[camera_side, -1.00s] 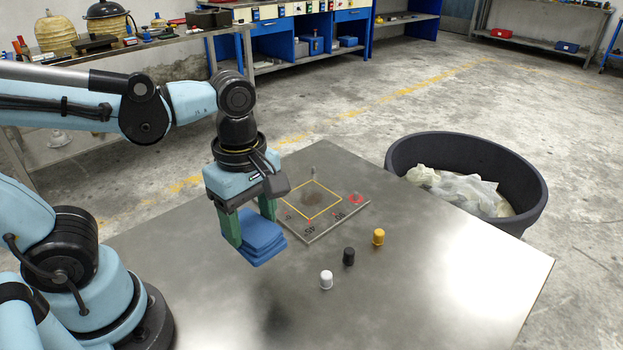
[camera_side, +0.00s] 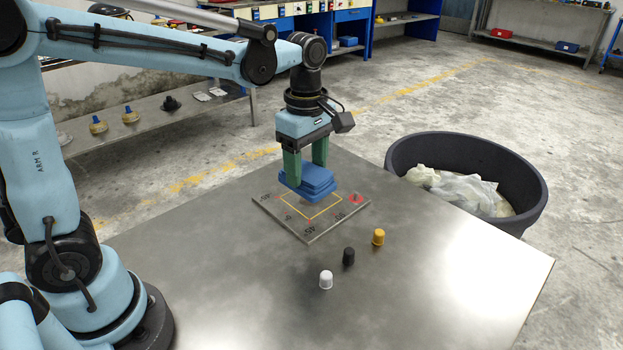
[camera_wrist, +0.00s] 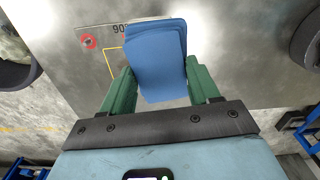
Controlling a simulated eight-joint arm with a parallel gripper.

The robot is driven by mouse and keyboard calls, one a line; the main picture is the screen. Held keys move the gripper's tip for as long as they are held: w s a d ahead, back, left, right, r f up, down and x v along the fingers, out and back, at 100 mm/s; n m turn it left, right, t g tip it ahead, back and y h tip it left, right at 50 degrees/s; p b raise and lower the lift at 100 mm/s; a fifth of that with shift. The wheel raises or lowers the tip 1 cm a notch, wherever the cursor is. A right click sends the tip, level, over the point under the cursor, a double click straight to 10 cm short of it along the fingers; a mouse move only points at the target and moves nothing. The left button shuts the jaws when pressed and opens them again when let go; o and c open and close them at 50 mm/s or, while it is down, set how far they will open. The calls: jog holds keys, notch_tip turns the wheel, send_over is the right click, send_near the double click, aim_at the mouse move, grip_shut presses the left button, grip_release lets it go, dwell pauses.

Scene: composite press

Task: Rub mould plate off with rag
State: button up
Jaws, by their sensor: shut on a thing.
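The rag is a blue folded cloth (camera_side: 308,182), held between the green fingers of my gripper (camera_side: 305,170). In the wrist view the rag (camera_wrist: 156,55) fills the space between the fingers (camera_wrist: 160,90). The mould plate (camera_side: 312,228) is a flat grey square on the table with a yellow outline, number marks and a red ring. The rag is over the far part of the plate and hides much of the outlined area. It appears a little above the plate; contact cannot be told. The dark smudge inside the outline is hidden.
White (camera_side: 326,279), black (camera_side: 348,256) and yellow (camera_side: 378,236) small capped pieces stand on the metal table (camera_side: 440,290), in front of the plate. A dark round bin (camera_side: 520,215) with crumpled cloth or plastic stands beyond the table's right edge. The table's front is clear.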

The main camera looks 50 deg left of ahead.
jog(key=w+a+f, duration=0.5)
jog(key=w+a, duration=0.2)
jog(key=w, duration=0.4)
jog(key=shift+w+f, duration=0.1)
jog(key=shift+f, duration=2.75)
jog(key=shift+f, duration=0.6)
